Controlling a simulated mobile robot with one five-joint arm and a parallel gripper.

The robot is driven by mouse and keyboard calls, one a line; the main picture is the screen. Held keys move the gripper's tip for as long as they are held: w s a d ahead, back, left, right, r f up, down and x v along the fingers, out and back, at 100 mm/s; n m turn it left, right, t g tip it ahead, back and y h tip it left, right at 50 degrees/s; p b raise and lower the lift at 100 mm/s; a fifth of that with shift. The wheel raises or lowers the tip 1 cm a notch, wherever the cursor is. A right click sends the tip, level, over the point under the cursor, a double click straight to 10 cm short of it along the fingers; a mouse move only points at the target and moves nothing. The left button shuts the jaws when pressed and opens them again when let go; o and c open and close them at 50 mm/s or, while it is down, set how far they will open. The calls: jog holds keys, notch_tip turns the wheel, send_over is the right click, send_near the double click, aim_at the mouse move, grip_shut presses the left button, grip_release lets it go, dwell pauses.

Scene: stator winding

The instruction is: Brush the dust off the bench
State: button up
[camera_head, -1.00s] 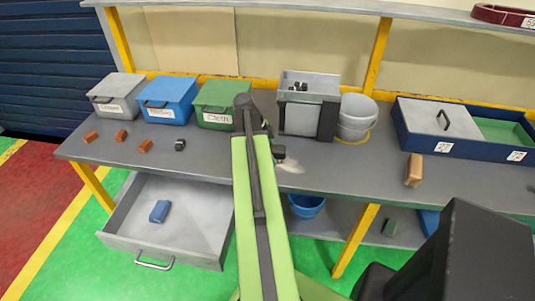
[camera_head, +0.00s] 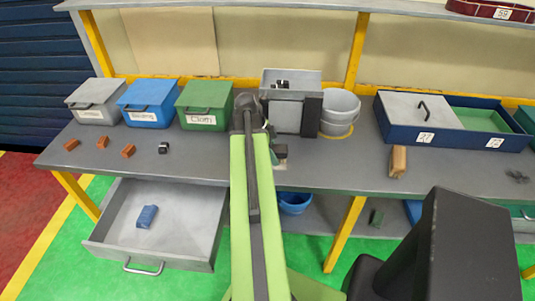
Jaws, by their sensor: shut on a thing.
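The grey bench (camera_head: 340,178) runs across the view. No brush can be made out. A brown block-like thing (camera_head: 397,161) stands near the bench's front edge at right.
Grey, blue and green lidded boxes (camera_head: 204,105) stand at the back left, with several small brown blocks (camera_head: 128,150) in front. A grey container (camera_head: 288,110), white buckets (camera_head: 340,112) and a blue tray (camera_head: 450,140) stand behind. An open drawer (camera_head: 180,255) juts out below left.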

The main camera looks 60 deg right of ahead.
aim_at(297, 165)
jog(key=shift+s+d, duration=0.5)
jog(key=shift+s, duration=0.75)
jog(key=shift+s+d, duration=0.5)
jog(key=shift+s, duration=0.7)
jog(key=shift+s+d, duration=0.5)
jog(key=shift+s, duration=0.75)
jog(key=shift+s+a, duration=0.2)
jog(key=shift+a, duration=0.35)
jog(key=shift+s+a, duration=0.2)
jog(key=shift+a, duration=0.35)
jog(key=shift+w, duration=0.15)
jog(key=shift+w+a+r, duration=0.1)
jog(key=shift+w+a, duration=0.25)
jog(key=shift+w, duration=0.7)
jog(key=shift+w+a, duration=0.4)
jog(key=shift+w, duration=0.6)
jog(key=shift+w+a+r, duration=0.1)
jog(key=shift+w+a, duration=0.25)
jog(key=shift+w, duration=0.8)
jog(key=shift+w+a+f, duration=0.1)
